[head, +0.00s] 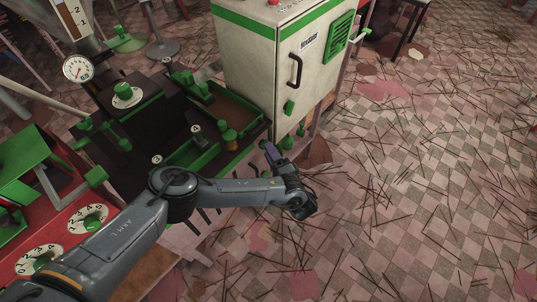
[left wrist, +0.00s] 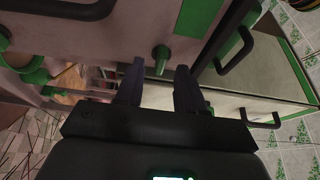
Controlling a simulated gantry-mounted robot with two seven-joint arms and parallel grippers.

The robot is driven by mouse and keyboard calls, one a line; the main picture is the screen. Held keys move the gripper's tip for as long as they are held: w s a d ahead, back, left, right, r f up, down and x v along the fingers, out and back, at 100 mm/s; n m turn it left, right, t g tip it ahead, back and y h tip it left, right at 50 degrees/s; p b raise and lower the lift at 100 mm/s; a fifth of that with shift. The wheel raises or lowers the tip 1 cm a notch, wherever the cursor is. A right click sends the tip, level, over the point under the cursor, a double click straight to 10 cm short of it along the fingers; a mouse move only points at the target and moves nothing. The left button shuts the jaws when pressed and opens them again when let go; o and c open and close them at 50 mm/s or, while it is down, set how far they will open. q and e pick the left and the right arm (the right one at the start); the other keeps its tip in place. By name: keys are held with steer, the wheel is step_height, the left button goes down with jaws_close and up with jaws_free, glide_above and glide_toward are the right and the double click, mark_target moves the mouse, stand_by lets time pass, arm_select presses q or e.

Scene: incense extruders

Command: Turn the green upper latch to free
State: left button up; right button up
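The white cabinet (head: 262,62) has green trim and a black door handle (head: 296,70). A green upper latch (head: 289,107) is on its front below the handle, and a second green latch (head: 301,130) sits lower. My left gripper (head: 271,153) is near the cabinet's lower front corner, below the latches. In the left wrist view, my left gripper (left wrist: 158,88) is open, its two dark fingers apart. A green latch (left wrist: 160,56) shows ahead of the gap between them, with no visible contact. I cannot tell which latch it is. My right gripper is not in view.
Left of the cabinet is a dark workbench (head: 222,150) with green trays and fittings. A red panel (head: 70,235) with numbered dials is at the lower left. Thin sticks are scattered over the checkered floor (head: 430,150). The floor right of the cabinet is otherwise largely open.

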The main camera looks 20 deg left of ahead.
arm_select(q)
steer(key=shift+x, duration=0.9)
steer(key=shift+c, duration=0.4)
jaws_close()
